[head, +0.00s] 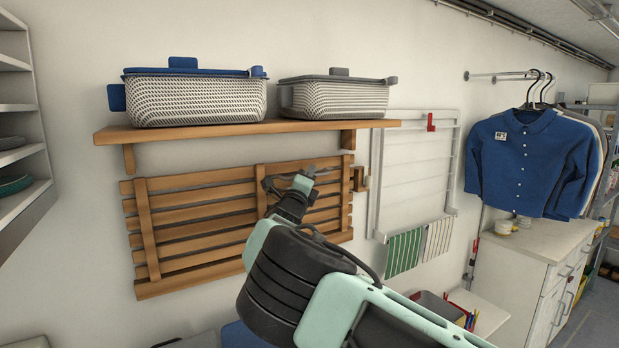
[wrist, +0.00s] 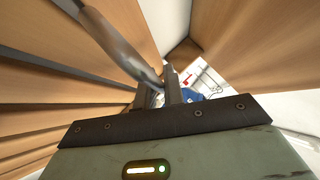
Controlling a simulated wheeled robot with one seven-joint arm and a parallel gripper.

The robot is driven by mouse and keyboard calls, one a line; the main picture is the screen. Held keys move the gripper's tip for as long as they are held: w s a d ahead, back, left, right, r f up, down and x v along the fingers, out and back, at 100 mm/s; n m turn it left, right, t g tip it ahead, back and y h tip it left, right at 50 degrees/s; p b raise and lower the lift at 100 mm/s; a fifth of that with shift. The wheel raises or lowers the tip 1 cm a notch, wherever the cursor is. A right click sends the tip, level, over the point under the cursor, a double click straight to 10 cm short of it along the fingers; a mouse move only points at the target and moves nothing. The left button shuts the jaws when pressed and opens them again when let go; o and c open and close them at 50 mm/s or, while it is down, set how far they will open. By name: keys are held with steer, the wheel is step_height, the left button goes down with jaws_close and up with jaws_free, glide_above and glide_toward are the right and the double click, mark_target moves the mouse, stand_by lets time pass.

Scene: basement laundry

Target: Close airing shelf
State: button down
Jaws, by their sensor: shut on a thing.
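The airing shelf (head: 195,222) is a slatted wooden panel below a wooden wall shelf. It hangs close to upright against the wall; I cannot tell whether it lies fully flat. Its slats fill the left of the wrist view (wrist: 50,90). My gripper (head: 290,186) is in front of the panel's upper right part. In the wrist view, a grey curved bar (wrist: 122,42), which looks like the panel's handle, runs to my fingers (wrist: 157,92). My gripper is shut on it; the grip itself is partly hidden.
The wall shelf (head: 225,130) above holds two lidded baskets (head: 195,100) (head: 340,97). A wooden catch (head: 360,180) sits at the panel's right end. A white wire rack (head: 378,185) with cloths is on the wall to the right.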

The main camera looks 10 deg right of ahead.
steer(key=shift+a, duration=0.1)
steer(key=c, duration=1.5)
jaws_free()
steer(key=shift+f, duration=0.1)
steer(key=shift+s+a+f+b, duration=0.3)
steer(key=shift+f+b, duration=0.1)
steer(key=shift+f, duration=0.05)
steer(key=r+b+v, duration=0.1)
steer(key=b+v, duration=0.5)
steer(key=v, duration=1)
steer(key=shift+s, duration=0.3)
steer(key=shift+f, duration=0.1)
